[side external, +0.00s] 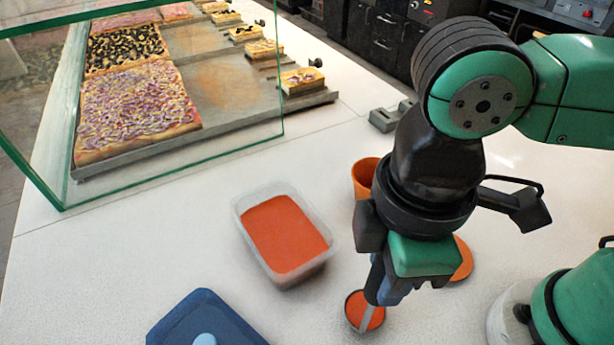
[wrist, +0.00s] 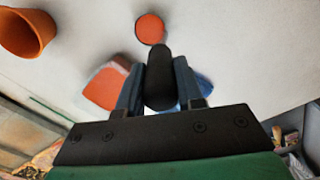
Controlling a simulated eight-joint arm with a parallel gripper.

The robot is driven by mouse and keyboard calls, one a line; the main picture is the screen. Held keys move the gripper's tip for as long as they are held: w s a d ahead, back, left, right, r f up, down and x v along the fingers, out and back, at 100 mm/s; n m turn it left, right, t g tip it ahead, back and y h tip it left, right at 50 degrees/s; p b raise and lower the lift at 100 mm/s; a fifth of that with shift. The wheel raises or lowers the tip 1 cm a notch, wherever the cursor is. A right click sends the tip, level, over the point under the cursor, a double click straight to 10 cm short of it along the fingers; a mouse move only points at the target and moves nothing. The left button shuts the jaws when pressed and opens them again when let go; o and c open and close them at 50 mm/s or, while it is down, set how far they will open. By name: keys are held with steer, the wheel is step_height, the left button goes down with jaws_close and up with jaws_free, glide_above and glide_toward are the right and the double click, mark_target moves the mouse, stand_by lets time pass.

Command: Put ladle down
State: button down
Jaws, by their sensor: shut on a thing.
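The ladle's round bowl (side external: 355,308), filled with red sauce, shows below my gripper (side external: 385,288) in the side view. A light stem runs up from the bowl towards the fingers. In the wrist view my gripper (wrist: 159,88) is shut on the ladle's thick black handle (wrist: 158,70), which lies between the two blue fingers. The sauce-filled bowl (wrist: 150,28) shows beyond the handle. My fingers hide part of the handle in the side view. I cannot tell whether the bowl touches the counter (side external: 180,245).
A clear tub (side external: 331,250) of red sauce stands left of my gripper. A blue lid-like object (side external: 190,318) lies at the front. An orange cup (side external: 362,172) and orange disc (side external: 463,262) are partly hidden by my arm. A glass-screened pizza display (side external: 215,165) stands at back left.

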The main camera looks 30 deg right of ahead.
steer(key=shift+f, duration=0.3)
steer(key=c, duration=0.6)
jaws_free()
steer(key=shift+o, duration=0.2)
steer(key=shift+r, duration=0.15)
step_height(320, 180, up, 12)
steer(key=shift+f, duration=0.15)
steer(key=shift+w+d, duration=0.15)
steer(key=shift+w, duration=0.1)
steer(key=w+d+f+m+t, duration=0.3)
steer(key=w+d+f+m, duration=0.2)
steer(key=d, duration=0.4)
steer(key=w+d+f+m+t, duration=0.4)
steer(key=w+d+f+m, duration=0.2)
steer(key=d, duration=0.3)
steer(key=shift+w+d+f+m, duration=0.3)
steer(key=shift+f+m, duration=0.15)
steer(key=shift+m, duration=0.35)
